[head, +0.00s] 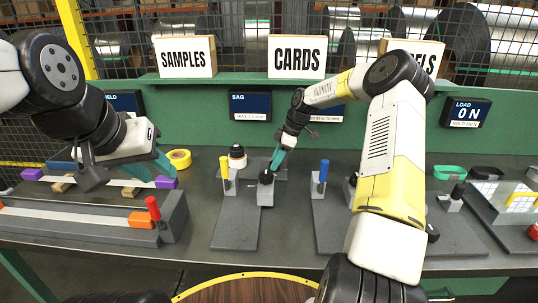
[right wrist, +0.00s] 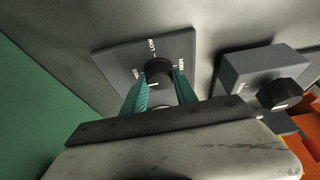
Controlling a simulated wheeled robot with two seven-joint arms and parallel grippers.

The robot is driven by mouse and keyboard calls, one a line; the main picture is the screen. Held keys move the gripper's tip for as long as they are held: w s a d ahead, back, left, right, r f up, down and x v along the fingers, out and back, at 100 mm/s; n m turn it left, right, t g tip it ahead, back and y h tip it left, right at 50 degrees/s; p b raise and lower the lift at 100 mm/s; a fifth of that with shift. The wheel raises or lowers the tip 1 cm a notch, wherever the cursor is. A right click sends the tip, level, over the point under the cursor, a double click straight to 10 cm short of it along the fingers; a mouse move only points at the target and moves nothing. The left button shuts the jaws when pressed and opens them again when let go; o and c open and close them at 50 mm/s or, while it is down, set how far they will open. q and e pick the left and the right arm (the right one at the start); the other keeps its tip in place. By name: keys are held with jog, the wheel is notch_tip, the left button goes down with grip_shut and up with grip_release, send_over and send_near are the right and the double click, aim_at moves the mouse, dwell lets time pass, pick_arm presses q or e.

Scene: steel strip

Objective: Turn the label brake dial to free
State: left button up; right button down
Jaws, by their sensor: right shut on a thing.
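A black dial (right wrist: 158,70) stands on a grey plate (right wrist: 122,55) in the right wrist view. White words ring it; the top one looks like LOW, the right one like HIGH, and the left one is too small to read surely. A pale mark shows on the dial's near lower side. My right gripper (right wrist: 160,88) has its teal fingers shut on the dial from both sides. In the head view my right gripper (head: 277,163) reaches down there and hides the dial. My left gripper (head: 150,168) hangs over the left bench; its finger gap is unclear.
A second black knob (right wrist: 280,92) on a grey block is close to the right fingers; it also shows in the head view (head: 266,177). A yellow-handled lever (head: 225,172) and a blue one (head: 323,174) stand nearby. Yellow tape (head: 180,159) lies left.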

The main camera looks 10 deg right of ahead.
jog(key=c, duration=0.9)
grip_release()
jog(key=shift+f, duration=0.1)
jog(key=shift+c, duration=0.2)
jog(key=v, duration=0.8)
jog(key=s+a+r+m+t+h, duration=0.1)
jog(key=s+a+r+m+h, duration=0.15)
jog(key=s+r, duration=0.6)
jog(key=s+a+r+m+t+h, duration=0.1)
jog(key=s+r+m, duration=0.3)
jog(key=s+r, duration=0.45)
jog(key=s+m+t+y, duration=0.1)
jog(key=s+m+t, duration=0.2)
jog(key=s+m, duration=0.5)
jog(key=s, duration=1.1)
jog(key=shift+f+m, duration=0.15)
jog(key=shift+m, duration=0.2)
